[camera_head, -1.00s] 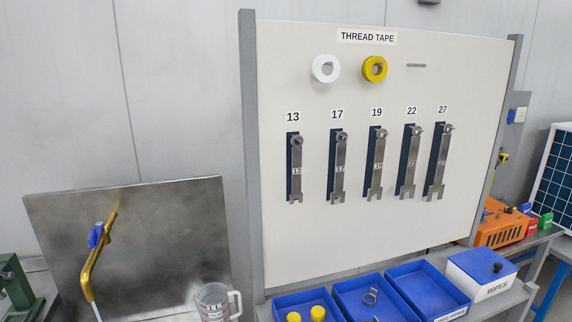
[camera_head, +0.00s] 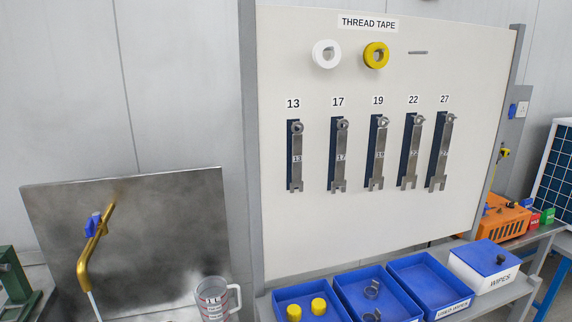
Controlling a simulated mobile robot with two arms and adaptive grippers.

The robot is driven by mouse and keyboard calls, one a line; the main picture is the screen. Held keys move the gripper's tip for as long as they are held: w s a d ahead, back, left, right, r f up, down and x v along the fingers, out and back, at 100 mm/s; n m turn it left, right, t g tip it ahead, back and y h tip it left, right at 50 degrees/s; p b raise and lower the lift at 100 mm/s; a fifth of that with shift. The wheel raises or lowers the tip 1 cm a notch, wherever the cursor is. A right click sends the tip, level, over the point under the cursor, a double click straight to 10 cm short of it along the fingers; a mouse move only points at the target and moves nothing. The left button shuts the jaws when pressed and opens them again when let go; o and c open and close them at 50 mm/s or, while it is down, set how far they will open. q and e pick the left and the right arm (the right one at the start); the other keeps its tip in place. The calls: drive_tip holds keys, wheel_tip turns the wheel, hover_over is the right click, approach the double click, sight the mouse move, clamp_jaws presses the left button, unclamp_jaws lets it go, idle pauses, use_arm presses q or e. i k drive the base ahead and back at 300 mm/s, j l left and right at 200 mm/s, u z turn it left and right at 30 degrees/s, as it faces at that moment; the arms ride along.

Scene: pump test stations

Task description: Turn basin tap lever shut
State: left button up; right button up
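The basin tap is a brass pipe (camera_head: 84,262) in front of a metal splash panel (camera_head: 150,225) at the left. Its blue lever (camera_head: 93,224) sits on the upper part of the pipe. A pale stream of water (camera_head: 94,307) comes from the spout's lower end. A clear measuring jug (camera_head: 213,298) with a handle stands to the right of the stream, cut off by the bottom edge. Neither of my grippers shows in the head view.
A tool board (camera_head: 370,230) with several hanging spanners and two tape rolls stands right of the tap. Blue trays (camera_head: 330,286) and a wipes box (camera_head: 484,268) sit below it. An orange machine (camera_head: 503,218) is farther right.

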sight(92, 223)
drive_tip(key=u, duration=1.2)
